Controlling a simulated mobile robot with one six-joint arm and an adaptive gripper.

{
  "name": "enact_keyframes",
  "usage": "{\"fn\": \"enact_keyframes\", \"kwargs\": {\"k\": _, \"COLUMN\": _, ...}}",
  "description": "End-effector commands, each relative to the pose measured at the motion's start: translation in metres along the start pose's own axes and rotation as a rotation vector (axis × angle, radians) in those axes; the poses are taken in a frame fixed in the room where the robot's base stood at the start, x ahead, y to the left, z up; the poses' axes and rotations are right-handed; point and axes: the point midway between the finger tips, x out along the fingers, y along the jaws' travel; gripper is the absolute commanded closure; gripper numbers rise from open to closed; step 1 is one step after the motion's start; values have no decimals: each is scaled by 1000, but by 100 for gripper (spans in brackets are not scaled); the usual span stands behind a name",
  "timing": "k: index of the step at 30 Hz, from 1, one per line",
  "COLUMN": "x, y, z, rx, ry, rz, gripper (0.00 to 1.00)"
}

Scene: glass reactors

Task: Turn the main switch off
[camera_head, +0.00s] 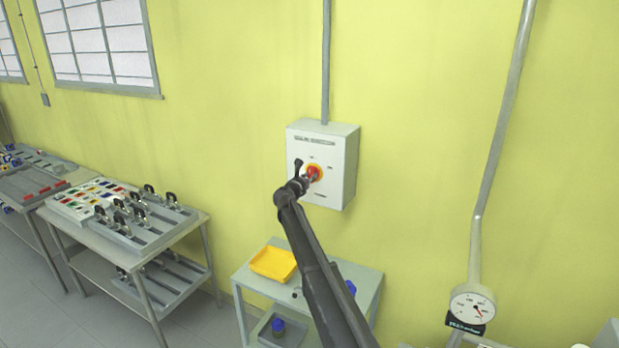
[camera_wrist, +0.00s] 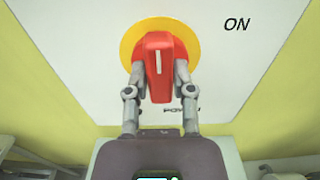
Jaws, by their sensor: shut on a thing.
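The main switch is a red knob (camera_head: 314,171) on a yellow round plate, on the front of a white box (camera_head: 338,165) on the wall. In the wrist view the red knob (camera_wrist: 158,62) stands upright, its white line vertical, over the yellow plate (camera_wrist: 129,40). The word ON is printed to the upper right of it. My gripper (camera_wrist: 160,80) has one finger on each side of the knob and is shut on it. In the head view my gripper (camera_head: 306,179) reaches the knob from the front and hides part of it.
Below the box stands a small table (camera_head: 362,279) with a yellow tray (camera_head: 273,264). A grey conduit (camera_head: 326,60) runs up from the box. A workbench (camera_head: 190,226) with clamps is at the left. A round gauge (camera_head: 472,304) is at the lower right.

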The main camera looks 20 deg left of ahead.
Motion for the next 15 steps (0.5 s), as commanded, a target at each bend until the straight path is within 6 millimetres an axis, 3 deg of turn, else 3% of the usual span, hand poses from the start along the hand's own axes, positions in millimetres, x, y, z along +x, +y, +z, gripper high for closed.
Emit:
{"fn": "enact_keyframes", "kwargs": {"k": 5, "x": 3, "y": 2, "z": 2, "rx": -6, "ry": -5, "rz": 2, "gripper": 100}}
{"fn": "enact_keyframes", "kwargs": {"k": 6, "x": 3, "y": 2, "z": 2, "rx": -6, "ry": -5, "rz": 2, "gripper": 60}}
{"fn": "enact_keyframes", "kwargs": {"k": 9, "x": 3, "y": 1, "z": 1, "rx": -5, "ry": -4, "rz": 1, "gripper": 34}}
{"fn": "enact_keyframes", "kwargs": {"k": 15, "x": 2, "y": 1, "z": 1, "rx": -2, "ry": -2, "rz": 1, "gripper": 34}}
